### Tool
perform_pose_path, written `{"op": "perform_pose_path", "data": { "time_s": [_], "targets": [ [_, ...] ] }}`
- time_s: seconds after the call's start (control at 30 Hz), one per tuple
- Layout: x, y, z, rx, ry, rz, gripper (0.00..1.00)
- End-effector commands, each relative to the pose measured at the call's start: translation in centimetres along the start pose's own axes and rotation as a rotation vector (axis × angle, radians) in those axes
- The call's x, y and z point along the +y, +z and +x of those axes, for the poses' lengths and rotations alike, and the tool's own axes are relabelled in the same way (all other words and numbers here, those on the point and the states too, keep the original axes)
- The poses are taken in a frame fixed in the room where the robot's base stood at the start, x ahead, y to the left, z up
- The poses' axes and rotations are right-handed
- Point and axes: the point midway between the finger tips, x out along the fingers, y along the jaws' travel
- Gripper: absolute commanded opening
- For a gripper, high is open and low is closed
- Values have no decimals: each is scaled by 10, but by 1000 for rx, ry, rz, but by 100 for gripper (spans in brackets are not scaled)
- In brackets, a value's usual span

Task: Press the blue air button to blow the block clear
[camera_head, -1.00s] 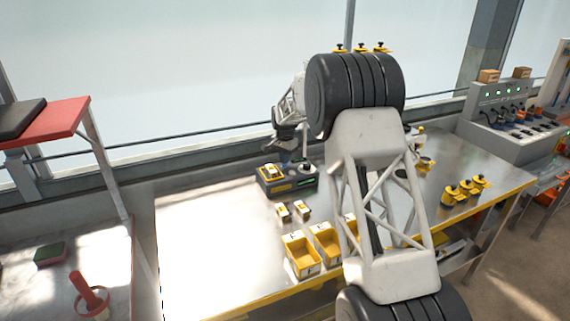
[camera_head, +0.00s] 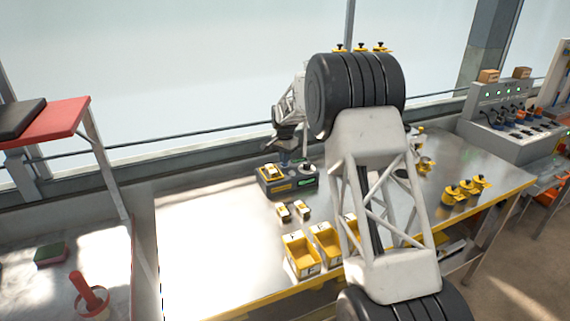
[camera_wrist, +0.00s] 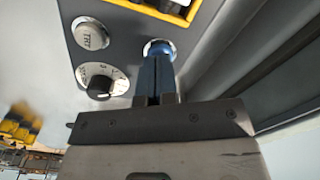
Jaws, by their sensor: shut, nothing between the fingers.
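The dark control box (camera_head: 290,188) stands at the back of the steel bench, with a yellow-framed part (camera_head: 271,171) on its top left. In the wrist view, this yellow frame (camera_wrist: 165,10) is cut off at the top edge. My gripper (camera_wrist: 157,68) is shut, its narrow blue-looking fingers pointing at a silver-ringed button (camera_wrist: 158,43) on the panel. The tips overlap the ring and hide most of the button; I cannot tell whether it is pressed in. In the head view, my gripper (camera_head: 284,156) is low at the back of the box. The block cannot be made out clearly.
Two small yellow-and-white items (camera_head: 293,211) and several yellow bins (camera_head: 302,262) stand in front of the box. The bench's left part is clear.

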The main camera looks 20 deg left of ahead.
Motion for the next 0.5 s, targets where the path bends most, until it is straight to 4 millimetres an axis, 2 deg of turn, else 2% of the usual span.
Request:
{"op": "perform_pose_path", "data": {
  "time_s": [0.5],
  "targets": [
    [0, 0, -30, 1, -1, 0, 0]
  ]
}}
